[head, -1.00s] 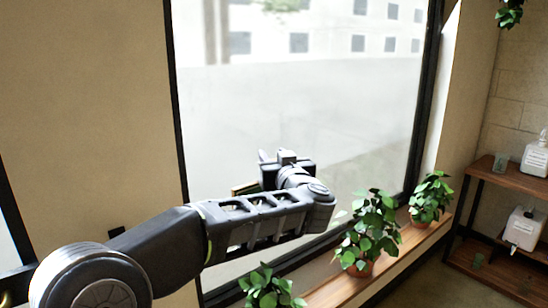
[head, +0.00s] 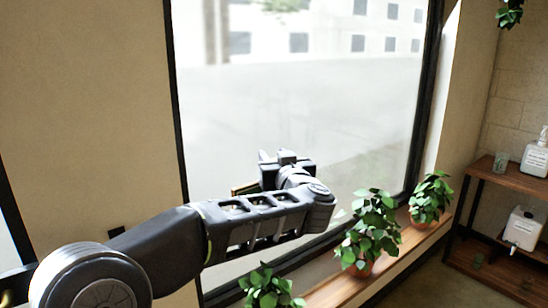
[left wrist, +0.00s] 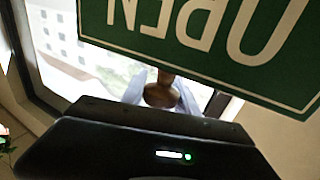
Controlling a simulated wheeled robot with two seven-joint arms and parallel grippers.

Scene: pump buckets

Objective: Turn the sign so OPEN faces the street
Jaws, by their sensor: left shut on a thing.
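The green sign with a white border and white letters (left wrist: 205,30) fills the top of the left wrist view. Its letters read OPEN upside down there, and part of the sign is cut off by the frame. In the head view only a narrow edge of the sign (head: 245,188) shows beside my left gripper (head: 277,157). The gripper is at the window, shut on the sign. My own wrist and arm hide most of the sign, and the exact contact is hidden. My right gripper is not in view.
The large window (head: 310,110) has a dark frame. Potted plants (head: 368,230) stand on the wooden sill (head: 335,287) below and right of my arm. A shelf (head: 495,170) with white pump containers (head: 524,228) stands at the right. A brown rounded shape (left wrist: 160,94) beyond the sign is unclear.

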